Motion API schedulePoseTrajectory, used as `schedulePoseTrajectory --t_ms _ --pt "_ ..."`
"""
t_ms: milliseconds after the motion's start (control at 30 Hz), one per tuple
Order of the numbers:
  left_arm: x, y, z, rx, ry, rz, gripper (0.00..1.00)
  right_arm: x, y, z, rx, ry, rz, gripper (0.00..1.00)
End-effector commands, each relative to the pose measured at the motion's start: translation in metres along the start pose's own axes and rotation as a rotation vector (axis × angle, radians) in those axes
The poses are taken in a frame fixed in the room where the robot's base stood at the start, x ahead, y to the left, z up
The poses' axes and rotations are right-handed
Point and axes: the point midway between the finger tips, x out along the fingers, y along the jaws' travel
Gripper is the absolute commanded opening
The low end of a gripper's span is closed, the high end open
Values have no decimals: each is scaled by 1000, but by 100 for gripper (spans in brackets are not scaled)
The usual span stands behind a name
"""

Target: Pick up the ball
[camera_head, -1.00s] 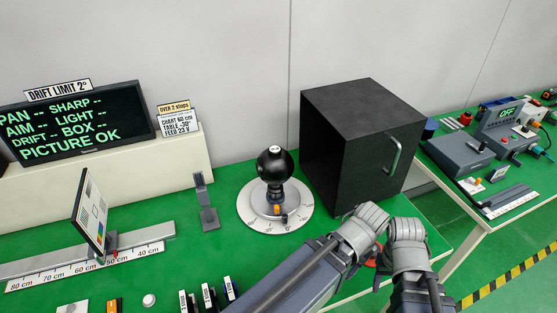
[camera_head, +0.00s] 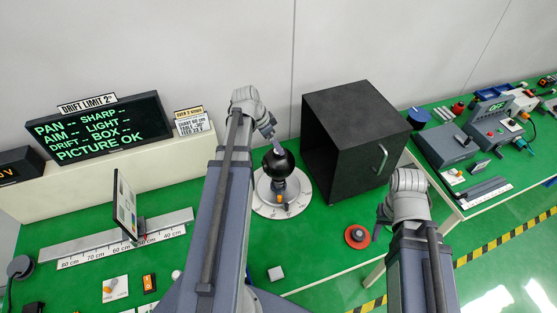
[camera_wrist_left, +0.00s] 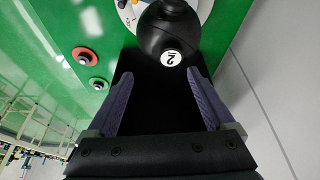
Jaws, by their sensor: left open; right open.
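The ball (camera_head: 279,163) is black and sits on a post over a round white graduated dial (camera_head: 262,205) on the green table. In the left wrist view the ball (camera_wrist_left: 168,32) shows a white disc with a "2" and lies just beyond the fingertips. My left gripper (camera_head: 276,147) comes down at the ball from above and behind it. In the left wrist view its fingers (camera_wrist_left: 160,73) are wide apart, with nothing between them. I cannot tell whether they touch the ball.
A black box (camera_head: 362,145) with a handle stands close right of the ball. A red round knob (camera_head: 357,236) lies near the front edge. The chart on a rail (camera_head: 126,207) and a sign screen (camera_head: 100,130) are at left. A second bench (camera_head: 480,170) stands right.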

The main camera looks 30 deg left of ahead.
Motion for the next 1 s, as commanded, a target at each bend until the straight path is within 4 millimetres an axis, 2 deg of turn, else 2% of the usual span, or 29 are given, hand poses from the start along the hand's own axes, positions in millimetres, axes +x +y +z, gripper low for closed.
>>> schedulePoseTrajectory --t_ms 33,100,267,600,833,1000 --pt "-9 -8 1 1 9 -7 87 -7 1 0 0 0 0 52" --pt "-13 -14 4 7 17 -12 87 -9 1 0 1 0 0 52" --pt "-13 -16 6 14 22 -15 87 -8 1 0 1 0 0 52" --pt "14 -16 6 13 21 -14 87 17 -2 -1 -4 0 1 52" --pt "16 -16 6 12 20 -14 87 19 -2 -1 -5 0 1 52" --pt "31 -17 7 13 20 -14 87 33 -3 -2 -8 0 2 52"
